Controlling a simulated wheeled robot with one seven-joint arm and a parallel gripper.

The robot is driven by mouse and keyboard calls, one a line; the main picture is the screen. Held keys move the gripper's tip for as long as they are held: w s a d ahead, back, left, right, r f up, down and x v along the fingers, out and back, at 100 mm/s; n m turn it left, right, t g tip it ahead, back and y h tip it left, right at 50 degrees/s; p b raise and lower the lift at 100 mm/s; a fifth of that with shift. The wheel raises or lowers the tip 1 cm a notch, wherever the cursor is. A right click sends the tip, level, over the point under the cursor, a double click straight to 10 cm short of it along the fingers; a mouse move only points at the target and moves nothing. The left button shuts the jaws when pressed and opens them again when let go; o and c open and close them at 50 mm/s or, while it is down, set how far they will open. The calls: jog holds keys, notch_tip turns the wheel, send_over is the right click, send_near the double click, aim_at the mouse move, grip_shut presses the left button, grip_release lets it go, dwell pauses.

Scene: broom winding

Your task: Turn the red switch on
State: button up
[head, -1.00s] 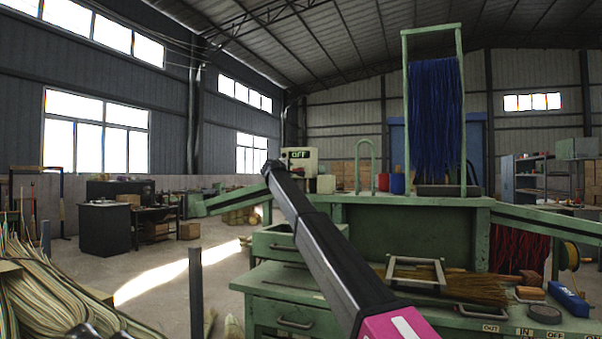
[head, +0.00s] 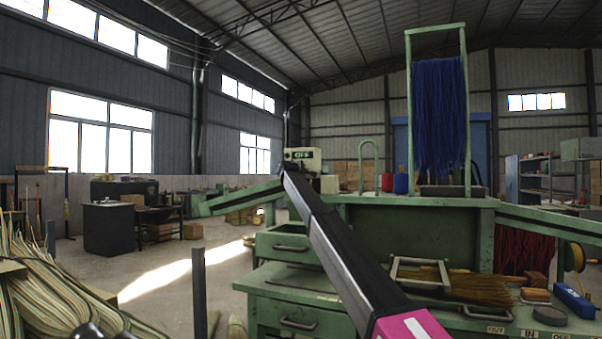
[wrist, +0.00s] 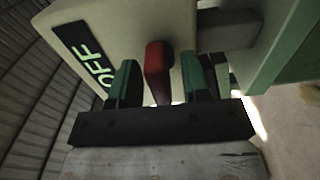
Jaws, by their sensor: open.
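The red switch (wrist: 158,62) sticks out from the pale control box (wrist: 110,20) in the wrist view. A dark display (wrist: 84,52) on the box reads OFF in green letters. My gripper (wrist: 160,84) is open, with one green finger on each side of the switch. Gaps show between the switch and both fingers, so it is not gripped. In the head view the control box (head: 303,155) stands at the left end of the green machine, and the end of my arm hides its lower part. The switch cannot be made out there.
The green machine (head: 400,215) fills the centre right, with blue strands (head: 438,120) hanging in a tall frame. A green beam (head: 240,198) slopes down to the left. Striped bundles (head: 50,300) lie at front left. Open floor shows on the left.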

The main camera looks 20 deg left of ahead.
grip_shut()
